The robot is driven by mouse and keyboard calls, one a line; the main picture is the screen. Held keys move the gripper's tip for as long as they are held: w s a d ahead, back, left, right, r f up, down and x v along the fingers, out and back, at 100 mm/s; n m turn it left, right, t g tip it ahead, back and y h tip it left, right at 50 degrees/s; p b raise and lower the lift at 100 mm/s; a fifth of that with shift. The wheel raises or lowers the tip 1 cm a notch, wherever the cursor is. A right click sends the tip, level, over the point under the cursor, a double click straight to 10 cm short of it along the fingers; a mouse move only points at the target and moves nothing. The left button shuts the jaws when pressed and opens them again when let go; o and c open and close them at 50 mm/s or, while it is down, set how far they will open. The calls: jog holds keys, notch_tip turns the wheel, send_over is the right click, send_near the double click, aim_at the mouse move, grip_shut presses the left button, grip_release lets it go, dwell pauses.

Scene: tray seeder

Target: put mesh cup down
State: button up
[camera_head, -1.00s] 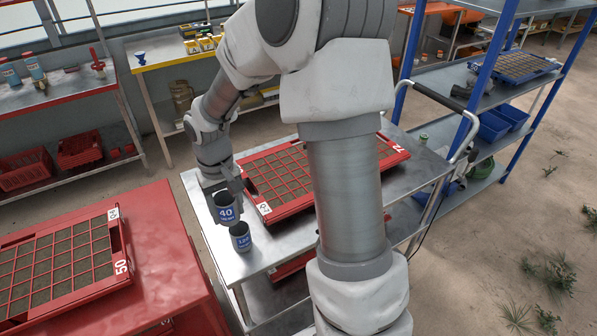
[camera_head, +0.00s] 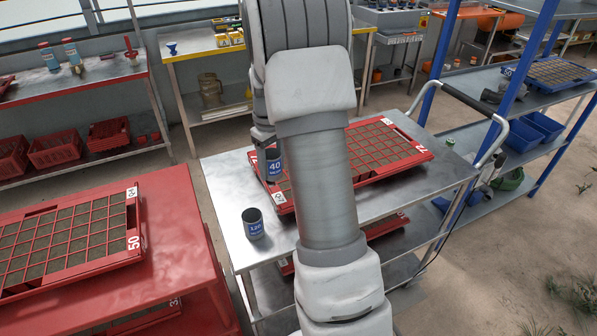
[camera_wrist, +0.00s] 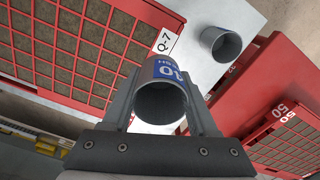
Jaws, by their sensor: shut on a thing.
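A grey cup with a blue label reading 40 (camera_head: 274,168) is held in my gripper (camera_head: 267,148). The wrist view shows this cup (camera_wrist: 160,100) between the two fingers of my gripper (camera_wrist: 162,88), its round mouth toward the camera. In the head view it appears upright by the near left corner of the red seed tray; whether it touches anything below cannot be told. A second cup, labelled 120 (camera_head: 254,226), stands upright on the steel table (camera_head: 232,188), apart from the held one. It also shows in the wrist view (camera_wrist: 221,43). My arm hides part of the tray.
The red gridded tray (camera_head: 425,156) covers much of the steel tabletop. Bare steel lies around the 120 cup and along the left edge. A red table (camera_head: 175,255) with another tray marked 50 (camera_head: 135,225) stands at left. A blue shelf rack (camera_head: 490,115) stands at right.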

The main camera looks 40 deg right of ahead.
send_over(239, 194)
notch_tip(239, 194, down, 7)
jog(key=shift+s, duration=0.1)
jog(key=shift+f, duration=2)
jog(key=shift+f, duration=0.1)
jog(key=shift+f+b, duration=0.15)
jog(key=shift+b, duration=0.2)
jog(key=o, duration=1.3)
jog(key=shift+o, duration=0.2)
jog(key=shift+r, duration=0.2)
